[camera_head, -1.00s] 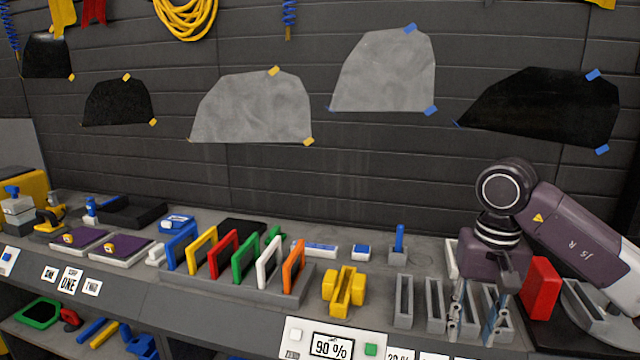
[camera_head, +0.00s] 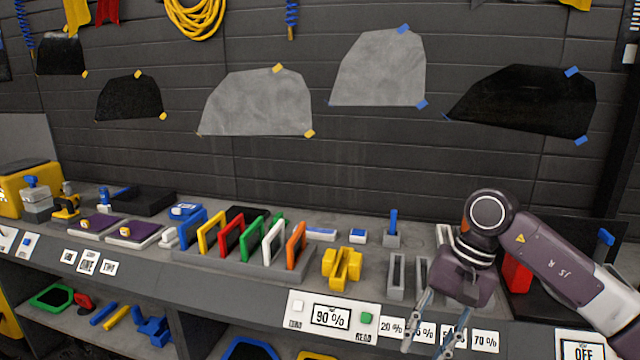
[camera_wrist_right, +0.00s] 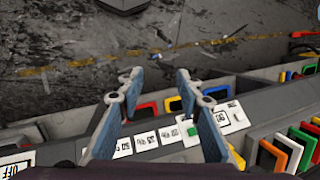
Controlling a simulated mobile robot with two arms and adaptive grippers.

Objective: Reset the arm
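My right arm comes in from the right in the head view. Its gripper (camera_head: 428,346) points down in front of the bench edge, by the row of percentage labels. In the right wrist view the two blue-grey fingers (camera_wrist_right: 160,90) stand apart with nothing between them, so the gripper is open and empty. The floor and the bench front show beyond them. My left gripper is not in view.
The bench holds a rack of coloured frames (camera_head: 240,270), a yellow holder (camera_head: 342,268) and grey slotted holders (camera_head: 397,276) close to my right arm. A red block (camera_head: 516,272) is partly behind the arm. A 90 % display (camera_head: 331,317) is on the bench front.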

